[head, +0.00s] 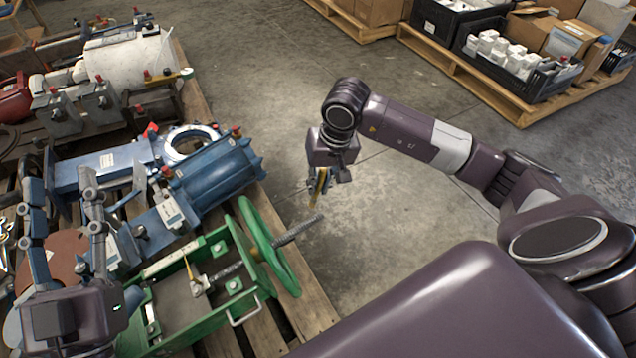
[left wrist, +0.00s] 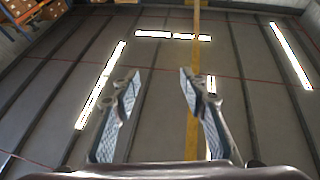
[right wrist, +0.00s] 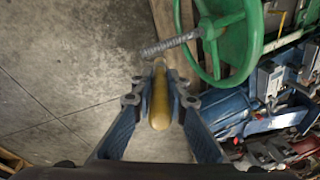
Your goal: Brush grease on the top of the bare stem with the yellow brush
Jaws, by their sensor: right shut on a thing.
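The bare stem (head: 298,229) is a grey threaded rod that sticks out past the green handwheel (head: 282,272) of a green valve. The stem (right wrist: 168,45) and handwheel (right wrist: 247,50) also show in the right wrist view. My right gripper (head: 318,190) is shut on the yellow brush (right wrist: 160,100), close above the stem's free end. The brush's far end points toward the stem. Its bristles are hard to make out, and I cannot tell whether they touch the stem. My left gripper (head: 60,195) is open and empty, pointing up; its fingers (left wrist: 158,95) stand apart in the left wrist view.
A wooden pallet (head: 310,305) bears the green valve (head: 185,322), a blue cylinder (head: 215,173) and other machine parts. Open concrete floor (head: 260,85) lies beyond my right gripper. Another pallet (head: 480,80) with black crates (head: 540,92) and cartons stands at the back right.

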